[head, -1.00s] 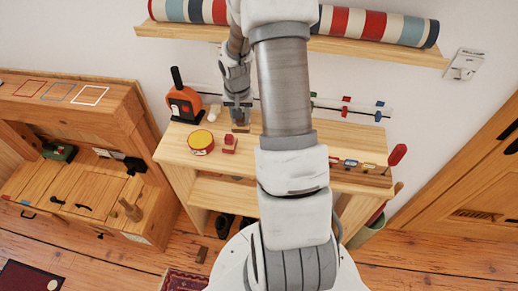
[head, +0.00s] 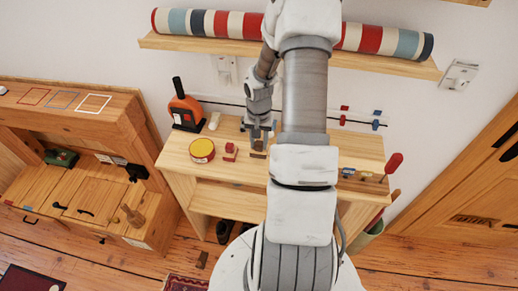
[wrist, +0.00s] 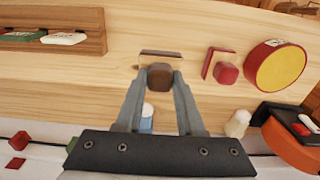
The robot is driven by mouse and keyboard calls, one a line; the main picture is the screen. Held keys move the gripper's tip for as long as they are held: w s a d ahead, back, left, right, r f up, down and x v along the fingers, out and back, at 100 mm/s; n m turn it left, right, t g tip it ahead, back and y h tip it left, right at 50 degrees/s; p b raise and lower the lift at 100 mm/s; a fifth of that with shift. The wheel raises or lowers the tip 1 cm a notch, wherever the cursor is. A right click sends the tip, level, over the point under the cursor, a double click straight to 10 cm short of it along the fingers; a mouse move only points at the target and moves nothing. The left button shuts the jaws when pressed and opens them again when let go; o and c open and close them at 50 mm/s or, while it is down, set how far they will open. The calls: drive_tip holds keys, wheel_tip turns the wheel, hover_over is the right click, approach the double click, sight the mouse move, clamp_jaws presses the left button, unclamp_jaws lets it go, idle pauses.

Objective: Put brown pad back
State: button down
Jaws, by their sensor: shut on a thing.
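My gripper (wrist: 160,80) is shut on a small brown block (wrist: 160,75), which sits between the fingertips in the wrist view. A thin brown strip (wrist: 161,53) shows just beyond it; I take both as the brown pad, but cannot tell whether they are joined. In the head view my gripper (head: 258,130) points down over the wooden shelf top (head: 300,172), with the brown pad (head: 257,155) at its tips. I cannot tell whether the pad touches the wood. A similar red pad (head: 230,152) lies to its left, also in the wrist view (wrist: 228,73).
A round yellow-and-red tin (head: 202,150) and an orange-and-black object (head: 185,108) stand left on the shelf top. A wooden tray (wrist: 92,14) holds small pieces. Red, blue and white outlined squares (head: 93,103) mark the left cabinet. A striped roll (head: 230,24) lies above.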

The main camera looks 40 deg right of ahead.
sight(259, 149)
drive_tip(key=shift+f, duration=1.8)
drive_tip(key=c, duration=0.5)
unclamp_jaws()
wheel_tip(259, 149, up, 12)
drive_tip(key=shift+r+b, duration=0.1)
drive_tip(key=shift+b, duration=0.3)
